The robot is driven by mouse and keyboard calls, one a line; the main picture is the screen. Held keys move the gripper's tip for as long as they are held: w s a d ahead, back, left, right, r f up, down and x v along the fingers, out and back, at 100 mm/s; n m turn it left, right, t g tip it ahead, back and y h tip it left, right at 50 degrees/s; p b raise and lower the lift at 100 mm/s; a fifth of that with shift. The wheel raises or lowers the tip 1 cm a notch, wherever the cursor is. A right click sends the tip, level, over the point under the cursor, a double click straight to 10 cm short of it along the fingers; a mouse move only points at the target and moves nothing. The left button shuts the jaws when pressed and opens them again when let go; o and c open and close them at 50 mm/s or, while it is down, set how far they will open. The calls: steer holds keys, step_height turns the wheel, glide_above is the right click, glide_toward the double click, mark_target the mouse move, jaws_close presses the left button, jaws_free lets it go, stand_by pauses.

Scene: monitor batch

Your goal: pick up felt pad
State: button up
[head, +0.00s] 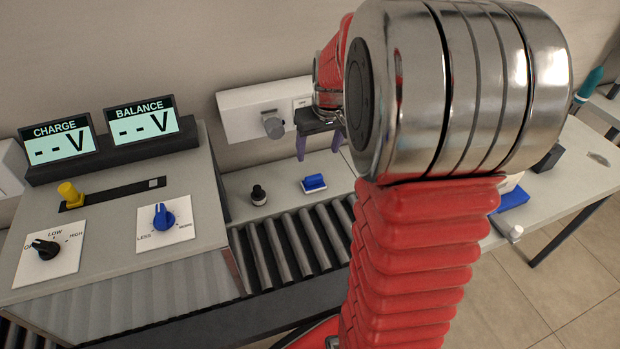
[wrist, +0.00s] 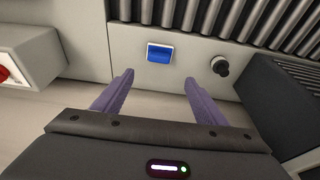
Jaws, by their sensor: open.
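The small blue pad with a pale edge, which looks like the felt pad (head: 314,183), lies on the light grey ledge behind the rollers. It also shows in the wrist view (wrist: 159,53), beyond the fingertips and between their lines. My gripper (head: 320,146) has two purple fingers, spread apart with nothing between them. In the wrist view my gripper (wrist: 159,78) is clear of the pad. In the head view it hangs above and behind the pad, partly hidden by my arm.
A black knob (head: 258,195) stands left of the pad. Rollers (head: 290,245) run in front of the ledge. A white wall box (head: 265,110) is behind. A control console (head: 120,220) with dials stands left. Another blue item (head: 512,199) lies on the right table.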

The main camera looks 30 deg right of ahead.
steer(key=shift+s+d, duration=0.1)
glide_above(314, 177)
steer(key=s, duration=0.1)
steer(key=shift+s+a+f, duration=0.1)
steer(key=shift+f, duration=1.95)
steer(key=shift+s+a+f, duration=0.1)
steer(key=shift+f, duration=1.95)
steer(key=shift+f, duration=0.1)
steer(key=shift+x, duration=2.55)
steer(key=c, duration=1.1)
steer(key=shift+c, duration=0.2)
step_height(314, 177, up, 28)
